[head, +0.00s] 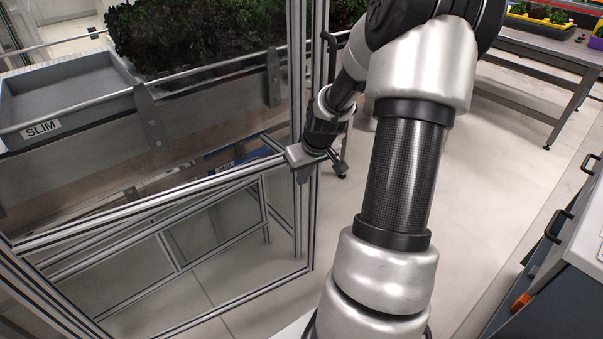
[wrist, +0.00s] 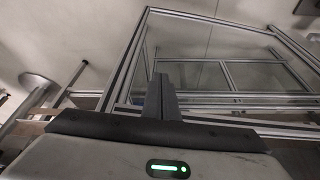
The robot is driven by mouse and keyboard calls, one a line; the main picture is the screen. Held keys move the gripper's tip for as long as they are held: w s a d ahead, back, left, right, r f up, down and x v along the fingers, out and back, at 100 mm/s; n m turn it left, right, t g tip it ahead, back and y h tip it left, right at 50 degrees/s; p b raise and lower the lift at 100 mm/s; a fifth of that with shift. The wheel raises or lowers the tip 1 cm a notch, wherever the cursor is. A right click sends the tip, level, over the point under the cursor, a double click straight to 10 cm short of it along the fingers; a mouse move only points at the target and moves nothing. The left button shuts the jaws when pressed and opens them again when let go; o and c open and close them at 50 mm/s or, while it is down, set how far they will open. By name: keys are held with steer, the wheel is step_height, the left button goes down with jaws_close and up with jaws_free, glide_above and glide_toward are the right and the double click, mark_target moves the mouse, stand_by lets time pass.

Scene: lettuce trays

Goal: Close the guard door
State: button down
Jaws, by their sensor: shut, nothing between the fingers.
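The guard door appears to be the clear panel in an aluminium frame (head: 150,205) on the left of the head view. Its upright edge profile stands near the picture's middle. In the wrist view, aluminium frame profiles (wrist: 125,62) with clear panels fill the middle and right. My gripper (head: 302,177) is beside the upright profile, at about the height of the middle rail. Its fingers (wrist: 162,94) are together and empty in the wrist view. I cannot tell whether the gripper touches the frame. The door's latch and hinges cannot be made out.
Behind the panel are a grey tray labelled SLIM (head: 70,88) and dark leafy plants (head: 190,35) on a railed line. A table (head: 545,52) with plant trays stands at the back right. A grey cabinet (head: 570,255) is at the right edge. Open floor lies between.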

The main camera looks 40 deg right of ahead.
mark_target(292, 179)
steer(key=w+f+b, duration=0.1)
steer(key=w+f, duration=0.2)
steer(key=f, duration=0.1)
steer(key=w+f+b, duration=0.1)
steer(key=w+f, duration=0.1)
steer(key=shift+w+d+f+b, duration=0.2)
steer(key=shift+w+d+b, duration=0.1)
steer(key=shift+b, duration=0.05)
steer(key=shift+w, duration=0.5)
steer(key=shift+r, duration=0.1)
